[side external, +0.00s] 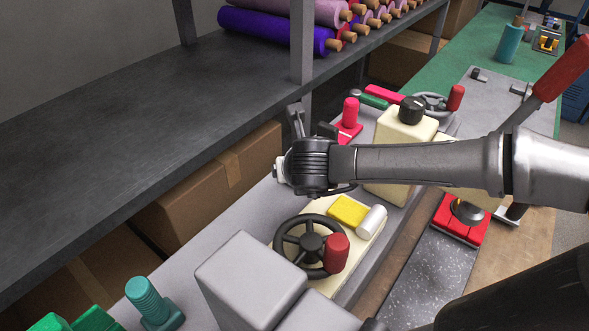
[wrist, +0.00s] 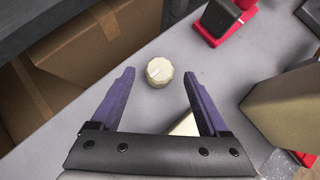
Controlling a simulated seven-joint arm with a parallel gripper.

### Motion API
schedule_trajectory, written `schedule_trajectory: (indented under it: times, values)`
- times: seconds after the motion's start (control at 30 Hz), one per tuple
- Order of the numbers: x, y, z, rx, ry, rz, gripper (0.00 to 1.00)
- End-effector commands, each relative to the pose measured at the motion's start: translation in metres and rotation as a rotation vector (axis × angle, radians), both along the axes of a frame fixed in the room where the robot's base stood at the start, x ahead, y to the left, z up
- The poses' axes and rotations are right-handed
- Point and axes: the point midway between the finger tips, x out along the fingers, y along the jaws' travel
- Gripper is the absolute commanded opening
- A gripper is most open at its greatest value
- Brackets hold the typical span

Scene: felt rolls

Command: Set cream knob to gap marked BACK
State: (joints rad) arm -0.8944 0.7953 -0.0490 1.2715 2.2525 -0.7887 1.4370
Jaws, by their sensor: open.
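The cream knob (wrist: 159,72) shows in the wrist view, a small ribbed round knob with a pale pointer line on its top, on the grey bench surface. My gripper (wrist: 160,85) is open, with one purple finger to the left of the knob and one to the right, both apart from it. In the side external view my gripper (side external: 297,120) is over the bench and its wrist hides the cream knob. No marking reading BACK can be made out in either view.
A cream box with a black knob (side external: 411,110) stands right of my gripper. A black handwheel with a red handle (side external: 310,245) and a grey block (side external: 250,280) are in front. A red-based lever part (wrist: 222,20) is beyond the knob. A dark shelf (side external: 130,120) runs along the left.

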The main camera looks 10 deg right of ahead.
Motion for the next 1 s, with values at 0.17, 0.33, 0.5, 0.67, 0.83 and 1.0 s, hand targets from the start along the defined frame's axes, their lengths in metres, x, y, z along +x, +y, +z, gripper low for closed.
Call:
schedule_trajectory:
  times: [0.17,0.33,0.5,0.67,0.83,1.0]
  values:
    - [0.019,0.000,-0.019,-0.001,0.000,-0.001,0.78]
    - [0.027,0.000,-0.027,0.001,-0.001,0.001,0.78]
    - [0.029,0.000,-0.028,0.001,-0.001,0.001,0.78]
    - [0.028,0.000,-0.028,0.001,-0.001,0.001,0.76]
    - [0.028,0.000,-0.028,0.001,-0.001,0.001,0.46]
    - [0.028,0.000,-0.028,0.001,-0.001,0.001,0.15]
